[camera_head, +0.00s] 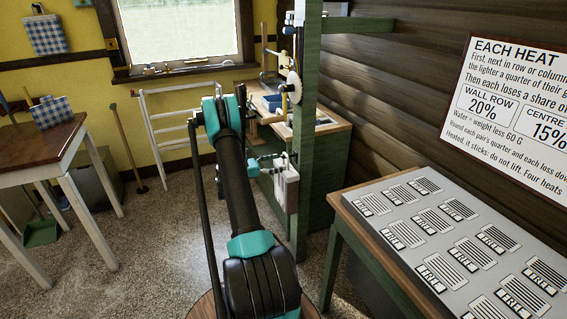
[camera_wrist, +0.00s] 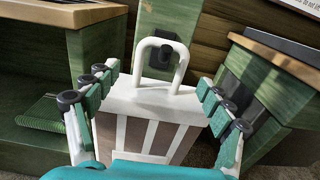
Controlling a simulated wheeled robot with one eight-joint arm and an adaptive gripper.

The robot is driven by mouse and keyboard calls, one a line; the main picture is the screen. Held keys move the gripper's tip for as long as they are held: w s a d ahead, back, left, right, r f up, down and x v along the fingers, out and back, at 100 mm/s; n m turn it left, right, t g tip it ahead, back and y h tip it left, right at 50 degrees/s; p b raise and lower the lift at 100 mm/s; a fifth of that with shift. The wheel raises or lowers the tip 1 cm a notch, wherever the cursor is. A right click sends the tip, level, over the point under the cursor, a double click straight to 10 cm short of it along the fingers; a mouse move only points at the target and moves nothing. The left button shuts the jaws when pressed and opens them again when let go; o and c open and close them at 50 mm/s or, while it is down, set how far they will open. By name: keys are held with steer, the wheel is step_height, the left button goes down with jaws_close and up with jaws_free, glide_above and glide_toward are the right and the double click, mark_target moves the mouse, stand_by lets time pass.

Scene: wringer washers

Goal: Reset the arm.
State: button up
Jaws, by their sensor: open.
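My gripper (camera_wrist: 158,78) is open in the wrist view, with one teal finger on each side of a white and brown block (camera_wrist: 150,103). The block has a white loop handle (camera_wrist: 162,58) that hangs over a dark peg on a green post (camera_wrist: 185,22). I see gaps near the fingertips; whether the lower finger parts touch the block I cannot tell. In the head view my gripper (camera_head: 266,163) is beside the block (camera_head: 287,188) at the post, and my arm is raised in front of it.
A green-legged table (camera_head: 350,222) with a grey panel of printed cards stands at the right, under a wall sign (camera_head: 520,105). A workbench (camera_head: 330,126) stands behind the post. A brown table (camera_head: 62,150) and a white rack (camera_head: 165,120) are at the left.

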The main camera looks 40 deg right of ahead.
steer(key=v, duration=0.8)
steer(key=s+a+r+m+t+y, duration=0.3)
steer(key=s+a+r+y, duration=0.1)
steer(key=a, duration=0.3)
steer(key=s+a+r+m+t+y, duration=0.2)
steer(key=s+a+r+m+y, duration=0.15)
steer(key=a+r, duration=0.2)
steer(key=s+a+f+m+t+y, duration=0.1)
steer(key=s+a+m+y, duration=0.3)
steer(key=s+a, duration=0.7)
steer(key=s+a+f+m+t+y, duration=0.1)
steer(key=s+a+m+y, duration=0.3)
steer(key=s+a, duration=0.7)
steer(key=shift+s+a+f+m+t+y, duration=0.35)
steer(key=shift+a+t+y, duration=0.5)
steer(key=shift+a, duration=0.1)
